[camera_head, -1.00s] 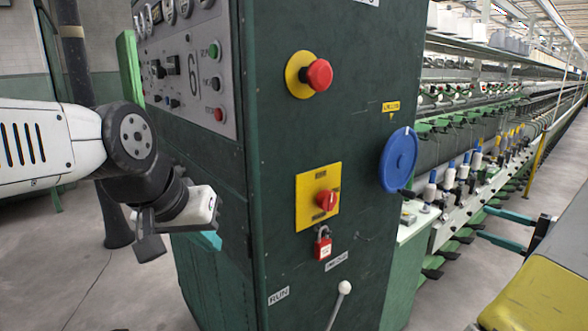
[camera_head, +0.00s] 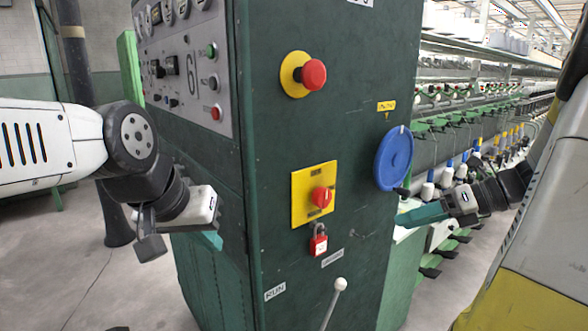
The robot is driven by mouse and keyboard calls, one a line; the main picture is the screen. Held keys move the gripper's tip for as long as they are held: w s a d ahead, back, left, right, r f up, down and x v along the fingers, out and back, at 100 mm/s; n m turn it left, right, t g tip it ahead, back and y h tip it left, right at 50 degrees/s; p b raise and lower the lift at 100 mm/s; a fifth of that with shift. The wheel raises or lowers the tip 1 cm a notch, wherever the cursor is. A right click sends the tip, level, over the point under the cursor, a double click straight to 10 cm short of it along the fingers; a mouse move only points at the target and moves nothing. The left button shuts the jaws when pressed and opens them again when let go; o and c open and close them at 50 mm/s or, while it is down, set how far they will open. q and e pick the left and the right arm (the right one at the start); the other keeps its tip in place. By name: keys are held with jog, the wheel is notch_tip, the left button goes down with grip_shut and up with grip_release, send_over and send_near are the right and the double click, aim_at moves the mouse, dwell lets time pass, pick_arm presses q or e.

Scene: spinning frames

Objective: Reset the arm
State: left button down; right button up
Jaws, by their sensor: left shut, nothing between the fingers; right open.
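My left gripper (camera_head: 210,238) is at the left, beside the panel side of the dark green machine cabinet (camera_head: 300,130). It is shut with nothing held, and its teal fingertips are partly hidden behind its own body. My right gripper (camera_head: 422,213) reaches in from the right, below the blue disc (camera_head: 395,158) at the cabinet's right edge. Its teal fingers point left and it is empty. The gap between its fingers is hard to see from this side. My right arm fills the right edge of the view.
The cabinet carries a red emergency button (camera_head: 312,74), a yellow-plated red switch (camera_head: 320,197), a red padlock (camera_head: 318,240) and a white-knobbed lever (camera_head: 339,285). Spinning frame rows (camera_head: 480,120) with bobbins run back at the right. Grey floor (camera_head: 75,270) is open at lower left.

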jog(key=s+a+r+n+h, duration=0.1)
jog(key=s+a+n+h, duration=0.3)
jog(key=n, duration=1.1)
jog(key=s+a+r+n+t+h, duration=0.1)
jog(key=s+a+n+h, duration=0.3)
jog(key=n, duration=1.2)
jog(key=s+a, duration=0.3)
jog(key=shift+r+t+h, duration=0.3)
jog(key=shift+r, duration=0.1)
